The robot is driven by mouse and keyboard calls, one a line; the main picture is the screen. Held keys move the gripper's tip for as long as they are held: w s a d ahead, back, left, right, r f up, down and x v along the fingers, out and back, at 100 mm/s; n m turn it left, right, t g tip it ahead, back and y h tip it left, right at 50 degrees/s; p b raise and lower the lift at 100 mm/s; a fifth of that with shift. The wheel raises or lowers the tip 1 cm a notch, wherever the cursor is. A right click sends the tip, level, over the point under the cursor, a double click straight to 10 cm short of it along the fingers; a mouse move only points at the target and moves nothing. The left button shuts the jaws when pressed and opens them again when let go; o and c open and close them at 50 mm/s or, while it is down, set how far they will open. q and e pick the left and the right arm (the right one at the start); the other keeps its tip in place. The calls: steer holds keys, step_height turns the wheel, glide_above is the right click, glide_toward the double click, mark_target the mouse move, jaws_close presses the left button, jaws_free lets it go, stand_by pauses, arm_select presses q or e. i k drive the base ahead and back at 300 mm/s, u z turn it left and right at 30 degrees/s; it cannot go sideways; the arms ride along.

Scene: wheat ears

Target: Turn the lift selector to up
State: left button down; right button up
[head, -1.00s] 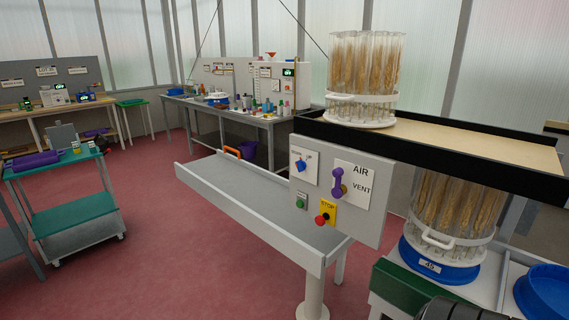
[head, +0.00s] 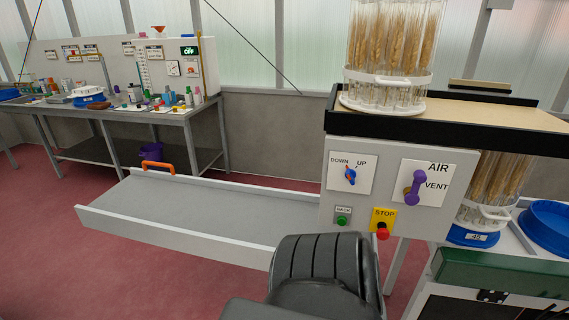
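The lift selector (head: 350,176) is a small blue knob with an orange mark, on a white plate on the front of the pale grey control panel (head: 335,208). DOWN is printed at the plate's upper left and UP at its upper right. The knob looks tilted, but I cannot tell for certain which word it points to. A dark, ribbed part of my own arm stands in front of the panel's lower left. Neither gripper shows in the head view, and nothing of mine visibly touches the selector.
A purple AIR/VENT handle (head: 414,187) is right of the selector. Below are a green button (head: 342,220) and a red stop button (head: 383,233). Wheat ears in a clear holder (head: 392,45) stand on the shelf above. A long grey tray (head: 205,205) extends left.

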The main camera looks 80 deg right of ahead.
mark_target(350, 174)
steer(key=i, duration=0.9)
steer(key=z, duration=2.35)
